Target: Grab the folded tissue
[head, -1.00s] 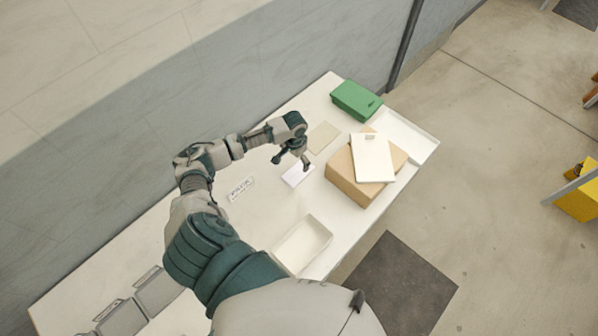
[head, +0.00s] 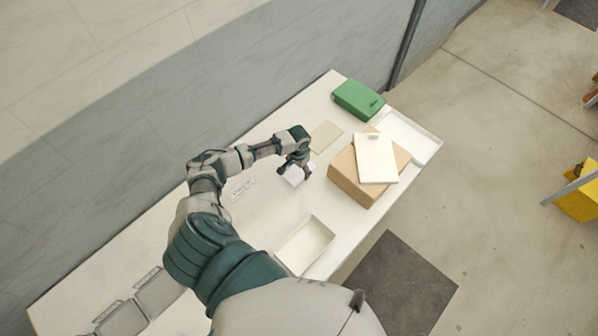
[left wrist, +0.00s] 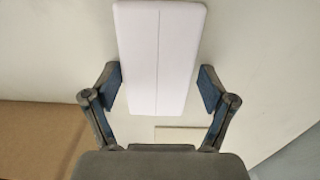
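The folded tissue (left wrist: 158,62) is a pale white-lilac rectangle with a line down its middle. It lies on the white table, and in the head view its visible part (head: 293,176) shows just below my left gripper (head: 298,167). In the left wrist view my left gripper (left wrist: 159,90) is open, with one finger on each side of the tissue's near part. A gap shows between each finger and the tissue. I cannot tell how high the fingers are above the table. My right gripper is not in view.
A cardboard box (head: 350,182) with a white board (head: 376,158) on top stands right of the tissue. A green box (head: 358,99) and a white tray (head: 432,150) are at the far end. An open white box (head: 304,246) sits nearer. A beige sheet (head: 326,136) lies beyond the gripper.

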